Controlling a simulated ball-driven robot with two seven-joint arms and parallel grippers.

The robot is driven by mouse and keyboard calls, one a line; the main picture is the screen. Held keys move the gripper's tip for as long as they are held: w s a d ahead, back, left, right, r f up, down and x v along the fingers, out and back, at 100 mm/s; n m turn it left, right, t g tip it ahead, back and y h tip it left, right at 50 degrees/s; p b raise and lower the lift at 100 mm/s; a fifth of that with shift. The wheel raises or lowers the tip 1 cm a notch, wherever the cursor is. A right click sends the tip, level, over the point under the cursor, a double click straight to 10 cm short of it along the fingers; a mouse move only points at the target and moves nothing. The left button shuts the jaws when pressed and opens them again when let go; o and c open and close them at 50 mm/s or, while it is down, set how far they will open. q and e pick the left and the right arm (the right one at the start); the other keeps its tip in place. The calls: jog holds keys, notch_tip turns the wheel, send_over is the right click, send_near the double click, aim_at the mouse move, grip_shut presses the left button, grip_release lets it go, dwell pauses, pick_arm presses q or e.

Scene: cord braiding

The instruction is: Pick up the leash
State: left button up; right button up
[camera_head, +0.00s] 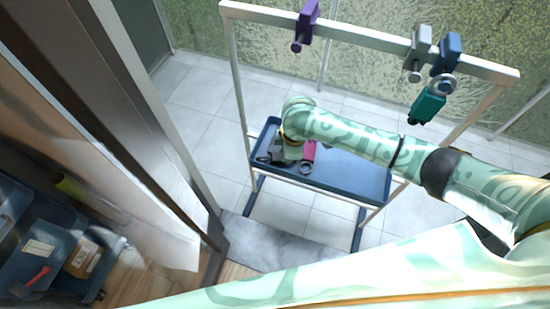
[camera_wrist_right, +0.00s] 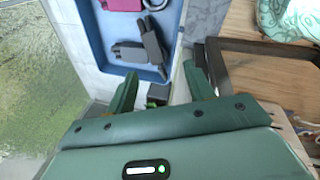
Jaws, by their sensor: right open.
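In the head view, a blue tray (camera_head: 345,178) under a rack holds dark grey pieces (camera_head: 264,158) and a magenta piece (camera_head: 309,152). Which of these is the leash I cannot tell. The wrist view shows a dark grey piece with a block-like body (camera_wrist_right: 152,46) lying in the tray, with a magenta piece (camera_wrist_right: 121,4) behind it. My right gripper (camera_wrist_right: 161,70) is open, its two green fingers apart at the tray's near edge, with the grey piece beyond the fingertips. In the head view my right wrist covers part of the tray's left end. My left gripper is not in view.
A white rack frame (camera_head: 375,42) stands over the tray, with a purple holder (camera_head: 306,25), a grey one (camera_head: 418,50) and a blue one (camera_head: 447,50) on its bar. A teal piece (camera_head: 428,106) hangs at right. The tray's right half looks clear. A door frame stands at left.

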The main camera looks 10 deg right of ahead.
jog(key=w+r, duration=0.1)
jog(key=n+b, duration=0.1)
jog(key=b, duration=0.6)
send_near(278, 159)
jog(key=shift+h, duration=0.3)
jog(key=f, duration=0.1)
jog(key=d+f, duration=0.1)
jog(key=f, duration=0.1)
jog(key=w+d+f, duration=0.1)
jog(key=f, duration=0.1)
jog(key=shift+d, duration=0.1)
jog(key=b+x, duration=0.4)
jog(key=x, duration=0.1)
jog(key=shift+w+f, duration=0.1)
jog(key=shift+f, duration=0.2)
jog(key=shift+w+d+f, duration=0.1)
jog(key=shift+r, duration=0.25)
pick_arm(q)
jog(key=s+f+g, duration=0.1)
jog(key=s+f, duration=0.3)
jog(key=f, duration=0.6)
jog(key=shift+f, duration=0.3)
pick_arm(e)
grip_shut()
jog(key=shift+r, duration=0.1)
